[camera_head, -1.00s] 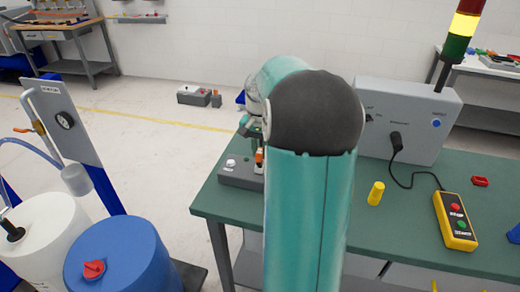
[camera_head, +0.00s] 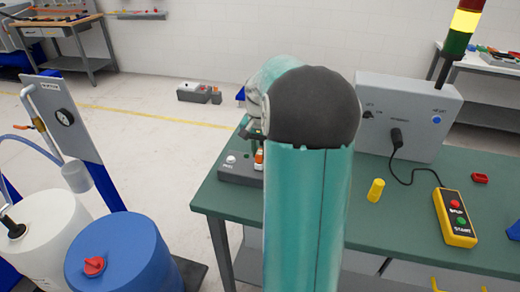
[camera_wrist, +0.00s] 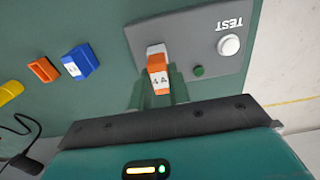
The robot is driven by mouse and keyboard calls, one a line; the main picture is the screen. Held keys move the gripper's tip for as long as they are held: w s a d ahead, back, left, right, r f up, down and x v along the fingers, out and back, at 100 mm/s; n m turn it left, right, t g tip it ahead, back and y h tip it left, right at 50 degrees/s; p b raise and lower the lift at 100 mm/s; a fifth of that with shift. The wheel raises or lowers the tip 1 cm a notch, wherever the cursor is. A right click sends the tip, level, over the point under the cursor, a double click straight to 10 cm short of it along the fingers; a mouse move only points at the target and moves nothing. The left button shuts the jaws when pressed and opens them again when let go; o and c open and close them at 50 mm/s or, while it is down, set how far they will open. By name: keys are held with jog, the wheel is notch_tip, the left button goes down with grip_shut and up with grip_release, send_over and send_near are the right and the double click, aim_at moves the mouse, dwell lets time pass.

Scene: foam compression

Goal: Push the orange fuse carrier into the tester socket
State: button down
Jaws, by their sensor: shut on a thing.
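The orange fuse carrier (camera_wrist: 158,76), with a white "4A" label, is between the two fingers of my gripper (camera_wrist: 157,84) in the wrist view. My gripper is shut on it. The carrier is at the grey tester (camera_wrist: 205,55), which has a white button marked TEST and a small green lamp. A white part with an orange edge shows at the carrier's far end. The socket is hidden, so I cannot tell how deep the carrier sits. In the head view the carrier (camera_head: 259,158) shows small at the tester (camera_head: 236,171); my arm hides most of the gripper.
A blue labelled block (camera_wrist: 80,62), an orange-red piece (camera_wrist: 43,70) and a yellow cylinder (camera_head: 376,190) stand on the green bench (camera_head: 410,225). A grey box (camera_head: 408,115) with a cable and a yellow START/STOP pendant (camera_head: 455,218) are right of my arm.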

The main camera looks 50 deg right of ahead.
aim_at(259, 153)
jog(key=shift+f, duration=0.2)
jog(key=c, duration=1.3)
grip_release()
jog(key=shift+f, duration=0.1)
jog(key=shift+o, duration=0.2)
jog(key=shift+r, duration=3.05)
jog(key=shift+r, duration=0.1)
notch_tip(259, 153, up, 14)
jog(key=shift+a, duration=0.1)
